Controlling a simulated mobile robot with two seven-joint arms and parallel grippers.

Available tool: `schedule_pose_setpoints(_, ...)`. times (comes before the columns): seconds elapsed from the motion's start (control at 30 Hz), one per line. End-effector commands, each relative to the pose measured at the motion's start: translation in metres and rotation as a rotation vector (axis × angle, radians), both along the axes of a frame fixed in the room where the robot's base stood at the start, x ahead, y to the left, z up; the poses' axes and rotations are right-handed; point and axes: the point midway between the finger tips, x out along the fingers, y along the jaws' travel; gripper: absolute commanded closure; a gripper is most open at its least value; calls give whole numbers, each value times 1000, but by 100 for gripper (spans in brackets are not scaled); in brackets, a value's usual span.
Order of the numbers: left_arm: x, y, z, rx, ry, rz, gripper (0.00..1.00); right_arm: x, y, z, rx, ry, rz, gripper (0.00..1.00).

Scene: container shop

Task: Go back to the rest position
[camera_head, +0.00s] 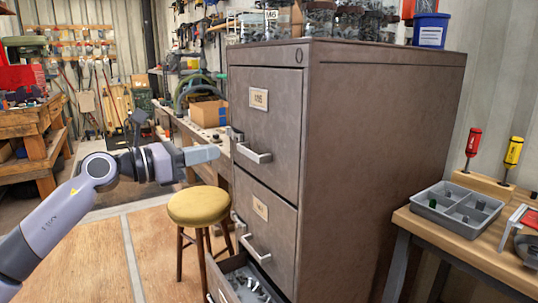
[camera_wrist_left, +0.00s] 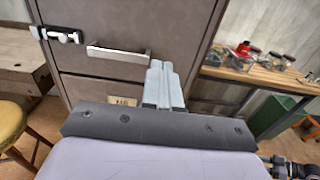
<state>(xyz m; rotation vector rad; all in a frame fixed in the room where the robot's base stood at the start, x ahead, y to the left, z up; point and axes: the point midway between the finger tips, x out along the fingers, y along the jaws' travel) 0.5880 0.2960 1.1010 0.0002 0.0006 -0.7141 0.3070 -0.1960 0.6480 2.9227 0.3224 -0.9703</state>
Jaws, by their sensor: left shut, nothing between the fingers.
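My left gripper (camera_head: 203,154) is held out in the air in front of the brown filing cabinet (camera_head: 385,150), left of its upper drawer handle (camera_head: 254,154). Its fingers are together with nothing between them. In the left wrist view the shut fingers (camera_wrist_left: 161,70) stand before the cabinet front (camera_wrist_left: 120,22), to the right of the drawer handle (camera_wrist_left: 117,53). The two upper drawers look closed. The lowest visible drawer (camera_head: 240,280) is pulled out and holds small metal parts. My right gripper is not in view.
A stool with a yellow seat (camera_head: 198,205) stands below my left gripper. A wooden bench (camera_head: 480,235) at the right bears a grey divided tray (camera_head: 457,208) and red and yellow screwdrivers (camera_head: 473,142). A blue bin (camera_head: 431,30) sits on the cabinet top. Floor is open at the lower left.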

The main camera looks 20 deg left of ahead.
Motion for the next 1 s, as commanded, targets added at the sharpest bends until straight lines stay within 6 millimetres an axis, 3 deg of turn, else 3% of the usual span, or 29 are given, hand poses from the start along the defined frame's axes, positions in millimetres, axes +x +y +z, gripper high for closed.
schedule_pose_setpoints(0.17, -1, -9, -9, -59, 31, -18, 100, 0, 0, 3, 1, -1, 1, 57)
schedule_pose_setpoints(0.37, -12, -45, -51, -416, 221, -79, 100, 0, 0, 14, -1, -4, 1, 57)
schedule_pose_setpoints(0.53, -29, -65, -98, -836, 456, -76, 100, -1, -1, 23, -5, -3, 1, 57)
schedule_pose_setpoints(0.77, -62, -72, -173, -1406, 787, 47, 100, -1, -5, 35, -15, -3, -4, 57)
schedule_pose_setpoints(1.0, -125, -72, -267, -1997, 1107, 322, 100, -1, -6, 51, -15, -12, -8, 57)
